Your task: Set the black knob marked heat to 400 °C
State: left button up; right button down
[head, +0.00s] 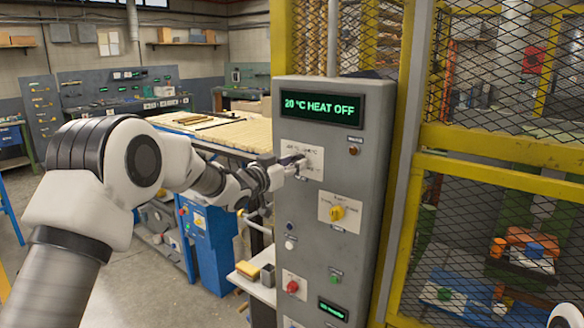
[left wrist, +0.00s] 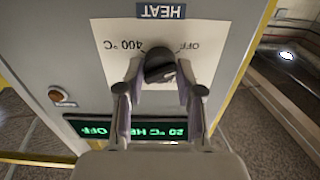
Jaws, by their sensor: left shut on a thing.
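The black heat knob (left wrist: 159,66) sits on a white plate (left wrist: 110,38) on the grey panel. In the left wrist view the plate appears upside down, with a HEAT label, a 400 °C mark and an OFF mark. My left gripper (left wrist: 158,75) is shut on the knob, one finger on each side. In the head view my left gripper (head: 291,165) reaches the plate and mostly hides the knob. The display (head: 320,105) reads 20 °C HEAT OFF. I cannot read the knob's pointer clearly. My right gripper is out of view.
A yellow knob (head: 337,212) on another plate, a red knob (head: 292,286), small buttons and a lower green display (head: 333,309) are on the same panel. A yellow-framed mesh guard (head: 500,150) stands right of it. A workbench (head: 225,135) is behind my left arm.

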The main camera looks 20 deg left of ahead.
pick_arm(q)
jog(key=shift+f+n+b, duration=0.2)
jog(key=shift+n+b, duration=12.4)
jog(key=shift+b, duration=1.15)
jog(key=o, duration=1.1)
jog(key=shift+w, duration=0.1)
jog(key=shift+o, duration=0.2)
jog(key=shift+r, duration=0.15)
